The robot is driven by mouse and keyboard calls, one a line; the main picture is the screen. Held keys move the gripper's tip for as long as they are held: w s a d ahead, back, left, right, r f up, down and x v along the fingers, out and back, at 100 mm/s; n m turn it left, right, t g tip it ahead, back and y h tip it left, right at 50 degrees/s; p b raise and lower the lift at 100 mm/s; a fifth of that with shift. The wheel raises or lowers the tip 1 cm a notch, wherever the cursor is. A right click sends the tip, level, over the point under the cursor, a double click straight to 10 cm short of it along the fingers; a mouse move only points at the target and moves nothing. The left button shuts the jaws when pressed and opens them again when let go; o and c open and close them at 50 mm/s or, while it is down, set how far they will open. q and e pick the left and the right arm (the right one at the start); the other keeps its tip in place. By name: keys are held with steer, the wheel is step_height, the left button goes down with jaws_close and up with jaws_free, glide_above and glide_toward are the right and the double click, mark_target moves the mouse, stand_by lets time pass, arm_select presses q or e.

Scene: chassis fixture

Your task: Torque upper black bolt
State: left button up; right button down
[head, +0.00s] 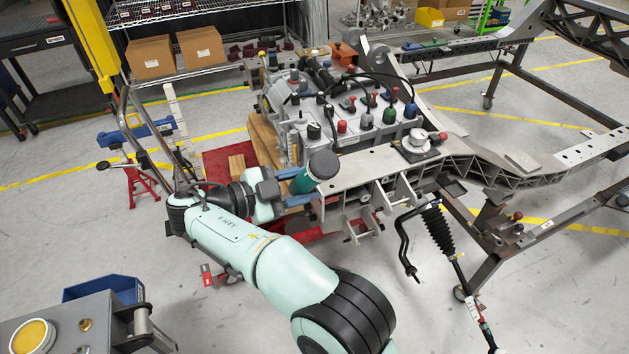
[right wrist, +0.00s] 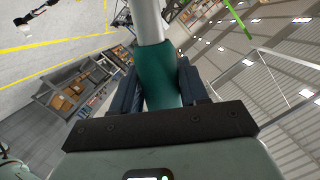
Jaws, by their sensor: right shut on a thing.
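My right gripper (head: 299,197) is shut on a tool with a green handle (head: 304,181) and a dark grey round end (head: 323,164). In the right wrist view the blue fingers of the gripper (right wrist: 160,82) press on both sides of the green handle (right wrist: 163,72), and a pale shaft (right wrist: 148,20) runs out past the top edge. In the head view the tool is beside the near left end of the grey chassis beam (head: 365,164). I cannot pick out the upper black bolt; the arm and tool may hide it. My left gripper is not in view.
A grey block (head: 292,135) with several coloured caps and black hoses stands behind the tool. A red stand (head: 142,187) and a yellow post (head: 92,45) are at left. The front right floor is largely open.

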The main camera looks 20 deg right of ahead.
mark_target(292, 188)
steer(key=shift+w+p+v, duration=0.1)
steer(key=shift+p+v, duration=0.1)
steer(key=shift+v, duration=0.55)
steer(key=shift+w+p+v, duration=0.15)
steer(key=shift+v, duration=0.6)
steer(key=shift+s+f, duration=0.1)
steer(key=shift+f, duration=0.05)
